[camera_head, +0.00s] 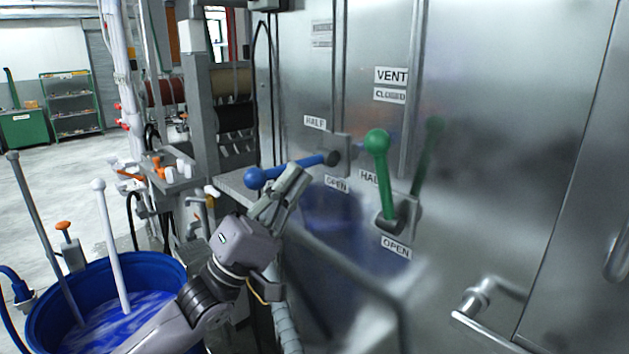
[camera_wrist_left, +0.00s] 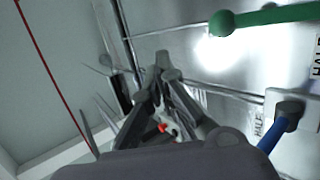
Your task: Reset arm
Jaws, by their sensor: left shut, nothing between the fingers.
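My left gripper (camera_head: 293,182) is in front of the steel panel, its fingers pointing up and right, just below the blue lever in the picture. It is shut and empty; its closed fingers also show in the left wrist view (camera_wrist_left: 167,66). The blue lever (camera_head: 295,168) lies nearly level, its ball end to the left. I cannot tell whether the gripper touches it. The green lever (camera_head: 382,178) stands upright, right of the gripper and apart from it. The green lever (camera_wrist_left: 262,18) and blue lever (camera_wrist_left: 272,133) both show in the left wrist view. My right gripper is not seen.
A blue tub (camera_head: 163,268) of blue liquid, with rods standing in it, is at the lower left. A door handle (camera_head: 490,310) sticks out at the lower right. Machine frames and rollers (camera_head: 235,85) stand behind the gripper. Open floor (camera_head: 60,165) lies at the left.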

